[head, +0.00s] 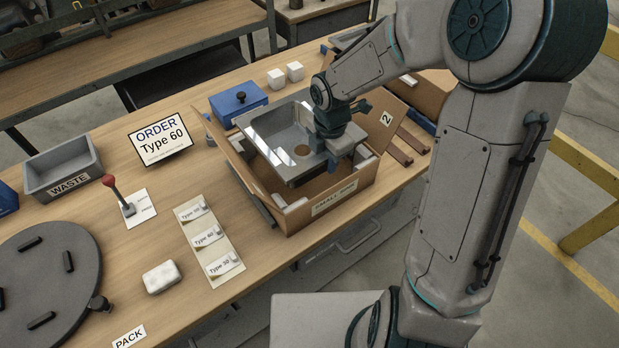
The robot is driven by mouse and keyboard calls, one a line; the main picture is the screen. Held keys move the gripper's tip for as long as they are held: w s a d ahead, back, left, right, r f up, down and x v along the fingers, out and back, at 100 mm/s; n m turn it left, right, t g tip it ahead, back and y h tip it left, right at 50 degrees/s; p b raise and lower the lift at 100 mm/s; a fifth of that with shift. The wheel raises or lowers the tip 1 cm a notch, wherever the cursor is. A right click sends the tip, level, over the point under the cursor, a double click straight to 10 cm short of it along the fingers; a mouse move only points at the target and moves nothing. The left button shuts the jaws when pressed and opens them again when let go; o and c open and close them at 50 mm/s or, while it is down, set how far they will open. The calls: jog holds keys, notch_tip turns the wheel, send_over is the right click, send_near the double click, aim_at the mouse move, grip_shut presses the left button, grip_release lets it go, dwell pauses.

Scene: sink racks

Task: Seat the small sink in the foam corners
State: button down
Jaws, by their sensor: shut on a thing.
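The small sink (272,132) is a grey metal basin with a round drain hole. It is over the open cardboard box (325,205), tilted, its left rim above the box wall. My gripper (333,160) is shut on the sink's right rim, at the box's right side. White foam corners (295,205) show inside the box at the front, below the sink; another pale piece shows at the right. The back foam corners are hidden by the sink and my arm. I cannot tell whether the sink touches the foam.
Box flaps stand open, one marked 2 (386,118). A waste bin (63,171), red-knobbed lever (120,194), order sign (160,139), label sheet (209,240) and round turntable (45,280) are left.

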notch_tip(320, 180, down, 9)
jog(key=shift+f+b, duration=0.1)
jog(key=shift+b, duration=0.3)
jog(key=c, duration=1.5)
grip_release()
jog(key=shift+o, duration=0.2)
jog(key=r, duration=0.6)
jog(key=r+p, duration=0.1)
jog(key=r, duration=0.5)
jog(key=shift+s+d+r, duration=0.1)
jog(key=shift+s+d, duration=0.05)
jog(key=shift+s, duration=0.05)
jog(key=s+d+r+m+t, duration=0.1)
jog(key=s+d+r+m, duration=0.3)
jog(key=m, duration=0.8)
jog(key=s+d+r+m+t, duration=0.2)
jog(key=s+d+r+m, duration=0.3)
jog(key=s+m, duration=0.7)
notch_tip(320, 180, up, 3)
jog(key=shift+s+f+m, duration=0.1)
jog(key=shift+s+m, duration=0.2)
jog(key=shift+m, duration=0.1)
